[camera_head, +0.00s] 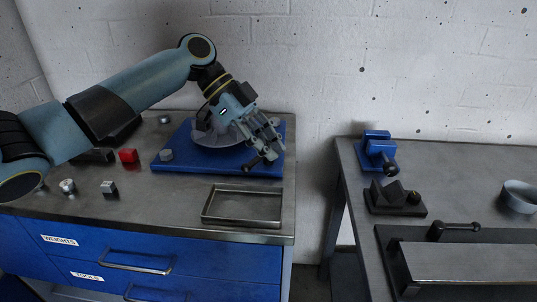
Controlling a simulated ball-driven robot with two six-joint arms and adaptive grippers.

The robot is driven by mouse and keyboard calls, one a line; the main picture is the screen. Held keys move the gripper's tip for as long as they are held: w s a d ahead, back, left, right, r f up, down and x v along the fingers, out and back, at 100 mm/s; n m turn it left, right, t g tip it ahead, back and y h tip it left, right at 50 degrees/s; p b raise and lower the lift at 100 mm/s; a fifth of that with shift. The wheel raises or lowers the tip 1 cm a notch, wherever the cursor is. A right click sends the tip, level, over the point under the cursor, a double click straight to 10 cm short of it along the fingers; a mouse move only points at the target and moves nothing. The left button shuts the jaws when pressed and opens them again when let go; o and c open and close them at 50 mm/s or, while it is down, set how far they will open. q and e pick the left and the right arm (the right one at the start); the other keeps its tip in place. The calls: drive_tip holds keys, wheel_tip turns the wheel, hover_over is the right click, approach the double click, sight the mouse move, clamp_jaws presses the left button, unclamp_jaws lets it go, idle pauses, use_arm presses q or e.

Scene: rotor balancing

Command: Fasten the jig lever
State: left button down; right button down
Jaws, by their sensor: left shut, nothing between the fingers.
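A blue base plate (225,166) lies on the left workbench and carries a grey round fixture (212,136). A dark lever (253,163) with a knobbed end shows at the fixture's right side. My left gripper (271,149) reaches down over the right part of the plate, right beside the lever. Its fingers are shut with nothing between them. I cannot tell whether they touch the lever. My gripper and wrist hide part of the fixture. My right gripper is not in view.
An empty metal tray (242,222) sits at the left bench's front edge. A red block (129,156) and small metal weights (109,187) lie left of the plate. Across a gap, the right table holds a blue clamp (376,146), a black V-block (394,199) and a bowl (519,196).

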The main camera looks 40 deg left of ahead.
use_arm(q)
drive_tip(key=w+a+v, duration=0.1)
drive_tip(key=v, duration=0.6)
drive_tip(key=shift+b, duration=0.35)
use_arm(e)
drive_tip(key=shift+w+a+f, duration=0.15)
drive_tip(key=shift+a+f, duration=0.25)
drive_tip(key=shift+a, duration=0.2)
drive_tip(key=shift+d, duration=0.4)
